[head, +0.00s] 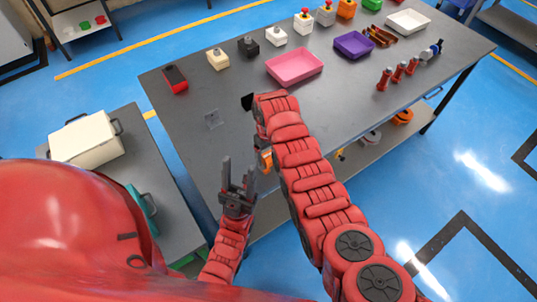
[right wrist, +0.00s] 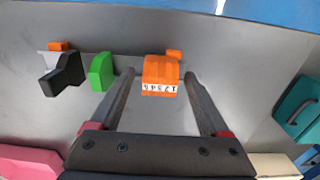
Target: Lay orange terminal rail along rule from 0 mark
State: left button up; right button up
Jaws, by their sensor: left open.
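The orange terminal rail (right wrist: 160,76), a ridged block with a white numbered strip, sits on the grey surface in the right wrist view. My right gripper (right wrist: 158,73) is open, with one finger on each side of the rail and visible gaps to both. My left gripper (head: 238,177) is open and empty, pointing up near the bench's front edge.
A green block (right wrist: 102,71) and a black stepped piece (right wrist: 63,74) stand left of the rail. On the bench (head: 190,130) are a pink tray (head: 294,66), a purple tray (head: 354,45) and a red-and-black device (head: 175,79). A cream bin (head: 86,143) stands on the left side table.

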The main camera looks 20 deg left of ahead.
jog(key=shift+r, duration=0.35)
notch_tip(320, 180, up, 5)
jog(key=shift+w+r+b, duration=0.1)
jog(key=shift+r+b, duration=0.05)
jog(key=shift+b, duration=1.05)
notch_tip(320, 180, up, 6)
jog(key=p, duration=0.4)
jog(key=shift+r, duration=0.2)
jog(key=shift+f, duration=0.1)
